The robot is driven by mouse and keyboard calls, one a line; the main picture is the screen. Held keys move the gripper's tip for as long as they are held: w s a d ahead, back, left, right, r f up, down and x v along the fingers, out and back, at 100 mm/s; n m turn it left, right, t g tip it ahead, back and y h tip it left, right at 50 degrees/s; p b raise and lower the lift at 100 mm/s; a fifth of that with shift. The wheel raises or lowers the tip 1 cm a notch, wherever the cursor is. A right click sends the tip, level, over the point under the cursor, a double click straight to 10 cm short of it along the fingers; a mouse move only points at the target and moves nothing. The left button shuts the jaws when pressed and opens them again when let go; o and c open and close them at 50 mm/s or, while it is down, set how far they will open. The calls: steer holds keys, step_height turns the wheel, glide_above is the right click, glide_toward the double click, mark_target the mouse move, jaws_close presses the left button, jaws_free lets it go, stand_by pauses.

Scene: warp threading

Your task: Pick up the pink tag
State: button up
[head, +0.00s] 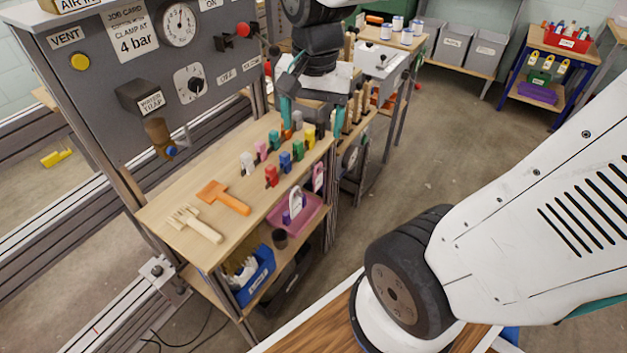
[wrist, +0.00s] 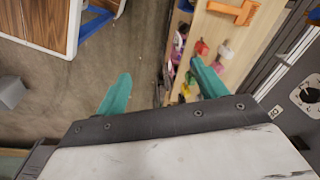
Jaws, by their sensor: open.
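A pink tag (head: 318,177) with a pale middle hangs at the right edge of the wooden bench in the head view. A pink piece (head: 261,150) also stands among the coloured pieces on the bench top. In the wrist view a small pink patch (wrist: 179,42) shows beside the bench edge; I cannot tell whether it is the tag. My gripper (head: 319,122) is open, its teal fingers spread, above the far end of the bench. In the wrist view the gripper (wrist: 161,76) has nothing between its fingers, and the right finger overlaps the bench edge.
The bench top (head: 160,200) holds several coloured pieces, an orange tool (head: 223,197) and a pale comb (head: 194,222). A pink tray (head: 312,214) and blue bin (head: 256,278) sit below. A grey control panel (head: 110,75) rises at left. Open floor (head: 430,150) lies right.

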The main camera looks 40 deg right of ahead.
steer(key=w+d+f+m, duration=0.5)
steer(key=w+f+m, duration=0.3)
steer(key=w+m, duration=0.1)
steer(key=m+g, duration=0.1)
steer(key=m, duration=1.2)
glide_above(319, 166)
step_height(319, 166, down, 18)
steer(key=shift+r, duration=0.2)
step_height(319, 166, down, 8)
steer(key=shift+w, duration=0.1)
steer(key=shift+c, duration=0.3)
steer(key=c, duration=1)
